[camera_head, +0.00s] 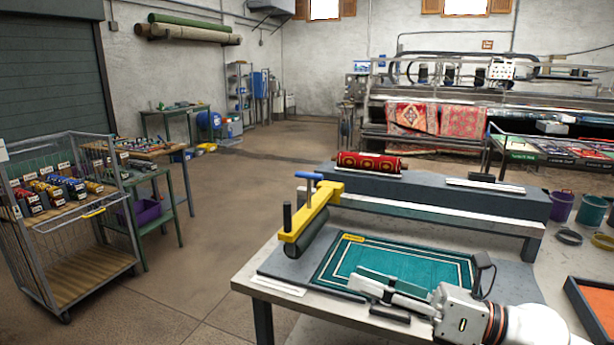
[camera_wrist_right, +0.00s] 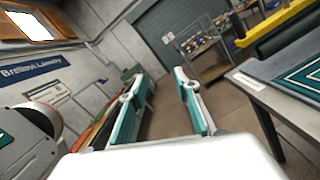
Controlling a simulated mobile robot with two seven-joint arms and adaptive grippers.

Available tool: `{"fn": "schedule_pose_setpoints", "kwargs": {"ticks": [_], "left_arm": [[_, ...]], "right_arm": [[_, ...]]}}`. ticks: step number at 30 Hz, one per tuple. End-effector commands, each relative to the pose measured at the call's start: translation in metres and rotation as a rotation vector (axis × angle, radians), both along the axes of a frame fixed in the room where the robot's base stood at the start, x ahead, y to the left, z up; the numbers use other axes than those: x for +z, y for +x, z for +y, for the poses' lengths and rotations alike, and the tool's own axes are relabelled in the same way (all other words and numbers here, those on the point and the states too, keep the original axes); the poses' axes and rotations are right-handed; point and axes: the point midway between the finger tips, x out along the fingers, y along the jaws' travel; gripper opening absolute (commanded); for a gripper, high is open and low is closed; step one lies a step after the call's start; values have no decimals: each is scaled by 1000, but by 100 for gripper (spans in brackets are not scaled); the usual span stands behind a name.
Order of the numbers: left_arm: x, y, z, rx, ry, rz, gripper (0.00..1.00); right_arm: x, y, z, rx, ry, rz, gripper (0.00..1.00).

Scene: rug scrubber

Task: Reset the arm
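My right gripper (camera_head: 372,285) reaches in from the lower right, above the front of the teal mat (camera_head: 415,260). It is also seen in the right wrist view (camera_wrist_right: 160,78), where its two teal-padded fingers stand apart with nothing between them. A yellow arm (camera_head: 318,212) with a blue handle (camera_head: 309,176) and a dark roller (camera_head: 309,235) stands at the table's left, beside the mat. The gripper is to the right of this yellow arm and apart from it. My left gripper is not in view.
The grey table (camera_head: 262,288) carries a dark block at its back with a rolled red rug (camera_head: 369,163) on top. A black device (camera_head: 484,260) stands at the mat's right edge. A wire cart (camera_head: 62,240) stands far left; the floor between is clear.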

Motion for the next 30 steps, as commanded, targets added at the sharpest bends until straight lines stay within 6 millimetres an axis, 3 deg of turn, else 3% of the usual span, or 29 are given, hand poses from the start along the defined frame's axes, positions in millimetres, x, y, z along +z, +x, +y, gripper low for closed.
{"fn": "schedule_pose_setpoints", "kwargs": {"ticks": [8, 11, 16, 20, 24, 27, 30], "left_arm": [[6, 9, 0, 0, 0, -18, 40], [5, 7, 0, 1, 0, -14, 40], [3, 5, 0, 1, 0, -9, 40], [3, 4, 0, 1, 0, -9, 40], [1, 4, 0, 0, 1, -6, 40], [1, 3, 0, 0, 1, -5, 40], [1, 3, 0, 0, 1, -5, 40]], "right_arm": [[-45, 18, -10, -98, 422, 450, 32], [-84, 27, -24, -172, 632, 686, 32], [-183, 24, -57, -349, 1019, 1112, 32], [-275, -6, -80, -518, 1307, 1414, 32], [-362, -58, -94, -695, 1573, 1668, 32], [-407, -95, -99, -803, 1718, 1793, 32], [-434, -124, -100, -877, 1820, 1870, 32]]}}
